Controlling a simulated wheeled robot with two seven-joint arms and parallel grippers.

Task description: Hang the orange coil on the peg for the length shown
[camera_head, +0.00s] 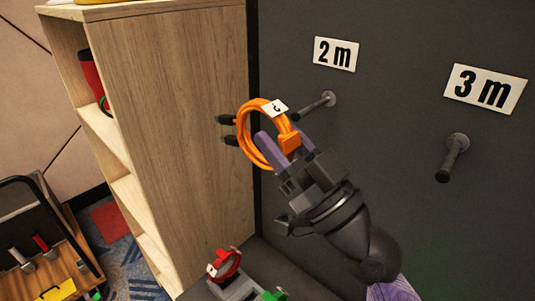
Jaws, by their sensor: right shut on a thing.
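The orange coil (247,146) is a bundled cable with two black plug ends on its left and a small white tag (275,108) whose mark is too small to read surely. My right gripper (278,141) is shut on the coil at its lower right and holds it up in the air. A grey peg (314,106) sticks out of the dark wall under the "2 m" sign (335,54). The coil is just left of this peg's tip; I cannot tell the depth gap. Another peg (453,158) is under the "3 m" sign (486,88), bare. My left gripper is out of view.
A wooden shelf unit (190,110) stands close left of the coil. A cart with tools (40,265) is at lower left. The wall between the pegs is clear.

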